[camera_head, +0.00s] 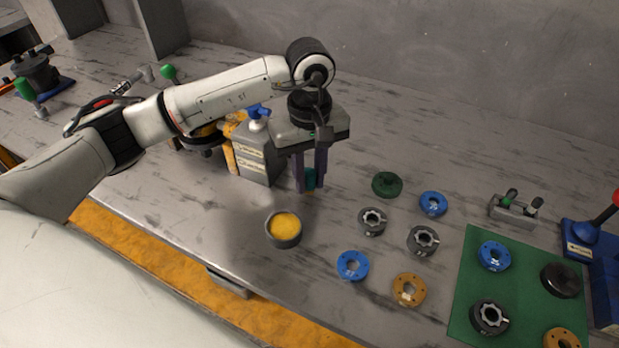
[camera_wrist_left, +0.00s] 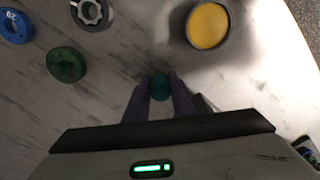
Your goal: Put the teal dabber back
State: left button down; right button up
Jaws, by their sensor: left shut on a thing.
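My left gripper (camera_head: 309,180) points down over the table, its two dark fingers shut on the teal dabber (camera_head: 310,178). In the left wrist view the dabber's round teal top (camera_wrist_left: 160,86) shows between the fingertips. A round grey pot (camera_head: 284,232) with a yellow filling stands to the front left of the gripper, apart from it. The pot also shows at the top of the left wrist view (camera_wrist_left: 209,25). Whether the dabber touches the table I cannot tell. My right gripper is not in view.
A grey block (camera_head: 258,160) with labels and a blue-topped item stands just left of the gripper. To the right lie a dark green disc (camera_head: 387,184), blue rings (camera_head: 353,265), grey rings (camera_head: 423,240) and an orange ring (camera_head: 409,289). A green mat (camera_head: 463,290) holds several parts.

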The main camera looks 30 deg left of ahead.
aim_at(310, 173)
pick_arm(q)
jog(key=shift+f, duration=0.4)
jog(key=shift+f, duration=0.1)
jog(key=shift+f+b, duration=0.15)
jog(key=shift+b, duration=0.15)
jog(key=c, duration=1.5)
grip_release()
notch_tip(310, 173, up, 12)
jog(key=shift+r, duration=0.25)
